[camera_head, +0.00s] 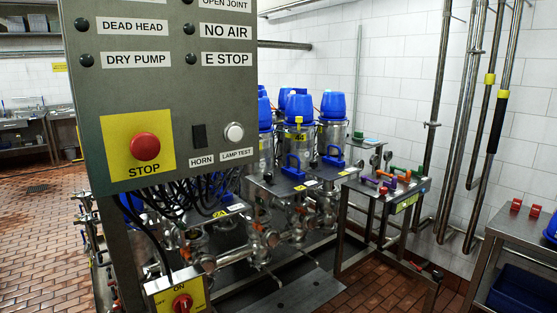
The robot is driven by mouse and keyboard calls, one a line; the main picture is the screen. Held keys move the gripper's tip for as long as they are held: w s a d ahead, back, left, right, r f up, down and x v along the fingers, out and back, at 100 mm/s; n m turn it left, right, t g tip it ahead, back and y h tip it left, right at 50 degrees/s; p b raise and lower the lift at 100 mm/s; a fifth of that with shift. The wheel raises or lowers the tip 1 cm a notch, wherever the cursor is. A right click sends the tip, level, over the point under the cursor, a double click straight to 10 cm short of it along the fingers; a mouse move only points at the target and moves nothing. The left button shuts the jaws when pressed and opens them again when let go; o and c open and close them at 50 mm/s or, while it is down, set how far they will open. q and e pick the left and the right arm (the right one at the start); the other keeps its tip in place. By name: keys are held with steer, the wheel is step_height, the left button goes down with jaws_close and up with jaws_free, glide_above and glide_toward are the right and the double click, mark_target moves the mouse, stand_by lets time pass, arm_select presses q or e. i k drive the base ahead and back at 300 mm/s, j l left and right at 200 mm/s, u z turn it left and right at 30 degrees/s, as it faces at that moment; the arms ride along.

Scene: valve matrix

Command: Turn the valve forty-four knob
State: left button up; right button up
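A steel valve unit (300,146) with a blue cap (299,108) stands in the middle of the valve matrix. It carries a yellow label (299,137) that seems to read 44. A blue handle-like part (293,168) sits low in front of it, on a grey box. I cannot tell which part is the valve forty-four knob. Neither of my grippers shows in this view.
A control panel (165,30) with a red STOP button (145,146) blocks the left centre. A yellow box with a red switch (182,303) hangs below it. Tiled floor (45,235) is open at left.

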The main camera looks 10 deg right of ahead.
mark_target(312, 164)
steer(key=i+l+u, duration=0.15)
steer(key=l+u, duration=0.2)
steer(key=l, duration=0.5)
steer(key=l+u, duration=0.35)
steer(key=l, duration=0.5)
steer(key=i, duration=0.05)
